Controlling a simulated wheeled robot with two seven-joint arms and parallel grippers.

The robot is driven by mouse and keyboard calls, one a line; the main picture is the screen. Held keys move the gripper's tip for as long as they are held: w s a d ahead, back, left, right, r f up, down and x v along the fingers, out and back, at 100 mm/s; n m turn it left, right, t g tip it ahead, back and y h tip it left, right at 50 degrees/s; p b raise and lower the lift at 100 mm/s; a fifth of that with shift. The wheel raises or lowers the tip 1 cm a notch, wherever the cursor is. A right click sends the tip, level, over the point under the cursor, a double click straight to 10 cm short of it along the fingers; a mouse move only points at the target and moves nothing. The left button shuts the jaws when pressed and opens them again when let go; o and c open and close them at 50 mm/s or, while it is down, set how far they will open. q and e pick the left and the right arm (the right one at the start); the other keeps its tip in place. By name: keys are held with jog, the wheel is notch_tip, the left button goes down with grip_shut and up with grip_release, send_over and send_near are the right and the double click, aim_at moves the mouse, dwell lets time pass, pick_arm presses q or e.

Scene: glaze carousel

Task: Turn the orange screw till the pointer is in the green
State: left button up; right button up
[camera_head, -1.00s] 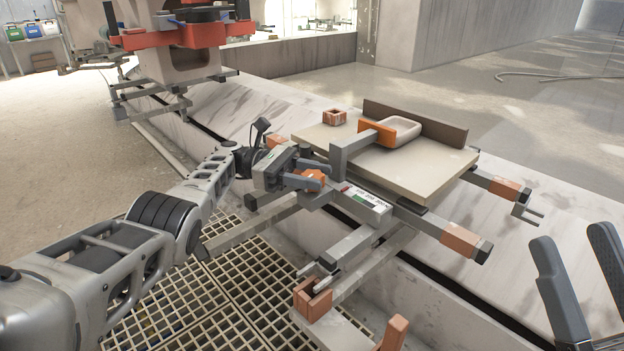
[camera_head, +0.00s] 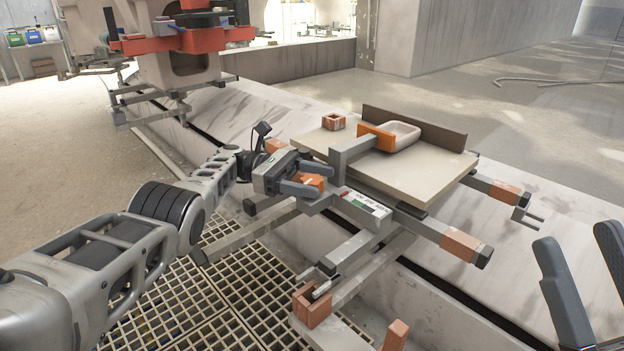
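The orange screw (camera_head: 313,181) is on the near side of the clamp-like stand, under the tilted cream board. My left gripper (camera_head: 309,180) has one finger on each side of the screw and looks shut on it; the fingers hide part of it. Just right of it is a white gauge strip (camera_head: 371,206) with a green patch (camera_head: 357,204) and a red mark (camera_head: 344,194) at its left end. The pointer is too small to make out. My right gripper (camera_head: 580,270) is at the right edge, its two fingers apart and empty.
The cream board (camera_head: 405,172) carries a white dish (camera_head: 399,137), an orange-ended bracket and a small brick-coloured block (camera_head: 333,122). Orange-sleeved bars (camera_head: 460,245) stick out to the right. A yellowish grating (camera_head: 215,300) lies below my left arm.

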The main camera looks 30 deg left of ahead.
aim_at(313, 180)
pick_arm(q)
jog(key=shift+r+p, duration=0.5)
jog(key=r+p, duration=0.1)
jog(key=p, duration=0.1)
jog(key=r+p, duration=0.2)
jog(key=shift+s+d+r, duration=0.1)
jog(key=shift+s+r, duration=0.1)
jog(key=shift+r, duration=0.05)
jog(key=p, duration=0.2)
jog(key=s+r+p, duration=0.1)
jog(key=p, duration=0.1)
jog(key=shift+s+d+r+p, duration=0.15)
jog(key=shift+d+r+p, duration=0.05)
jog(key=shift+d+p, duration=0.1)
jog(key=s+d+r+p, duration=0.5)
jog(key=s+r+p, duration=0.2)
jog(key=s+p, duration=0.4)
jog(key=shift+d+p, duration=0.15)
jog(key=shift+p, duration=0.7)
pick_arm(e)
jog(key=s+d+f+m+g+h, duration=0.1)
jog(key=d+f+m+g+h, duration=0.1)
jog(key=f+m+g+h, duration=0.2)
jog(key=s+d+f+m+g+h, duration=0.1)
jog(key=d+f+m+g+h, duration=0.1)
jog(key=f+m+g+h, duration=0.3)
jog(key=shift+f+h, duration=1.6)
jog(key=shift+f, duration=1.05)
